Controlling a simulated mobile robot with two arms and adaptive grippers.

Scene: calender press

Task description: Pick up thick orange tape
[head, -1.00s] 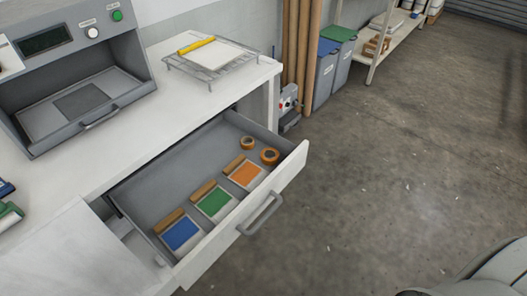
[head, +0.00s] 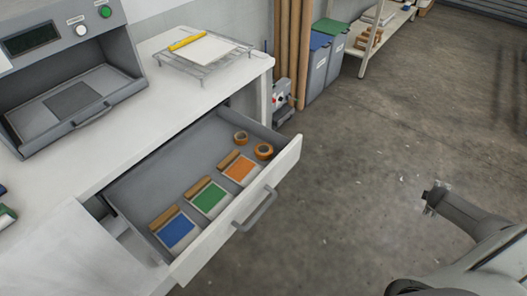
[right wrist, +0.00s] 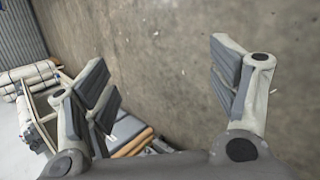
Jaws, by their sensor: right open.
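Two orange tape rolls lie at the far right end of the open drawer (head: 140,200) in the head view. The front roll (head: 263,151) looks the thicker one, with a dark centre. The other roll (head: 240,138) lies just behind it to the left and looks smaller. My right gripper (head: 437,194) is over the floor, to the right of the drawer and well apart from the tapes. In the right wrist view my right gripper (right wrist: 165,90) is open, with nothing between its fingers. No tape shows in that view. My left gripper is not in view.
Blue (head: 176,231), green (head: 210,198) and orange (head: 240,168) squares lie in the drawer, each with a tan strip. The drawer handle (head: 255,210) sticks out toward the floor. A wire rack (head: 205,65) stands on the counter above. The floor to the right is clear.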

